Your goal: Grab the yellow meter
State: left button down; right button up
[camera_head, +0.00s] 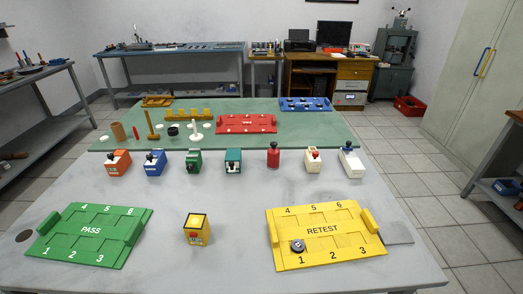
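The yellow meter (197,230) is a small boxy block with a dark-framed top face and a reddish mark low on its front. It stands upright on the grey table (225,270), near the front. Neither of my grippers shows in this view.
A round dark piece (298,246) lies in the RETEST tray at slot 1. Behind the meter stands a row of several small coloured devices, including a red one (273,156). A red tray (246,124) lies farther back on the green mat. The table around the meter is clear.

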aim_at(198, 223)
jog(key=l+u, duration=0.35)
jog(key=l, duration=0.25)
jog(key=l+u, duration=0.35)
jog(key=l, duration=0.25)
